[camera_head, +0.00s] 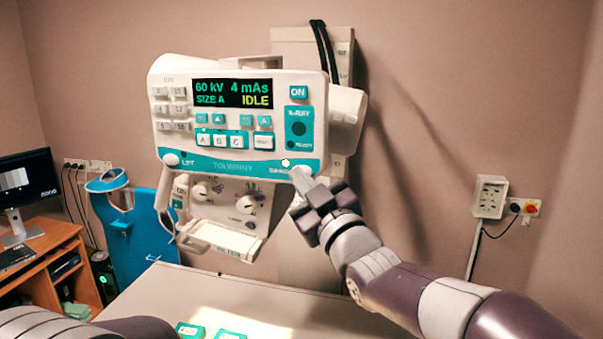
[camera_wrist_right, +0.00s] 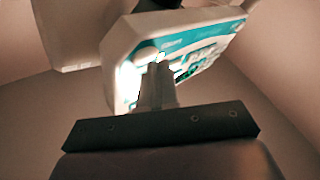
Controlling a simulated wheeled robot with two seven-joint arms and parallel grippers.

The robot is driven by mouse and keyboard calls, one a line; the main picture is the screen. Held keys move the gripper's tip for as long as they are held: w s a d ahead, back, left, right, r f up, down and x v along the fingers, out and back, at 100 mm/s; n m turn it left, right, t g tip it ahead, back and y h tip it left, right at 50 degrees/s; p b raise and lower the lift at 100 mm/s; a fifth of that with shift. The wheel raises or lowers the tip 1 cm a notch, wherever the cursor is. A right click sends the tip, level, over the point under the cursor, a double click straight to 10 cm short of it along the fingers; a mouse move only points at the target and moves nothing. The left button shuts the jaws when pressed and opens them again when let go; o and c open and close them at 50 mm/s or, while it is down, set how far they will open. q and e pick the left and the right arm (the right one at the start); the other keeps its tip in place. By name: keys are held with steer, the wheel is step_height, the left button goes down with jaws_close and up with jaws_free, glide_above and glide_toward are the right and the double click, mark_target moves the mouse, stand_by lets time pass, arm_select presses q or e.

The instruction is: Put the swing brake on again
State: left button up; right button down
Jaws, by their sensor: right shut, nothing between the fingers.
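The white and teal control panel (camera_head: 240,165) of the x-ray head faces me in the head view. It reads 60 kV, 4 mAs, SIZE A and IDLE. A small lamp (camera_head: 285,162) glows pale yellow at its lower right, above a partly covered label that seems to read SWING. My right gripper (camera_head: 300,175) is shut and empty, its fingertips at the panel's lower right corner, over the place beside that label. A round knob there is hidden behind the fingers. In the wrist view the shut fingers (camera_wrist_right: 157,80) reach the panel's edge; I cannot tell whether they touch. My left gripper is out of view.
A round knob (camera_head: 171,159) marked LIFT sits at the panel's lower left. A collimator box (camera_head: 222,205) with dials hangs below the panel. A pale table (camera_head: 170,292) with teal cards lies below. A desk (camera_head: 45,262) and a blue apron (camera_head: 135,235) stand left.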

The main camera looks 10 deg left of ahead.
steer(key=shift+w, duration=0.35)
stand_by(0.7)
steer(key=shift+s+b, duration=0.8)
steer(key=shift+b, duration=0.1)
steer(key=s+b, duration=0.4)
steer(key=s, duration=0.1)
steer(key=shift+a+b, duration=0.1)
steer(key=shift+b, duration=0.2)
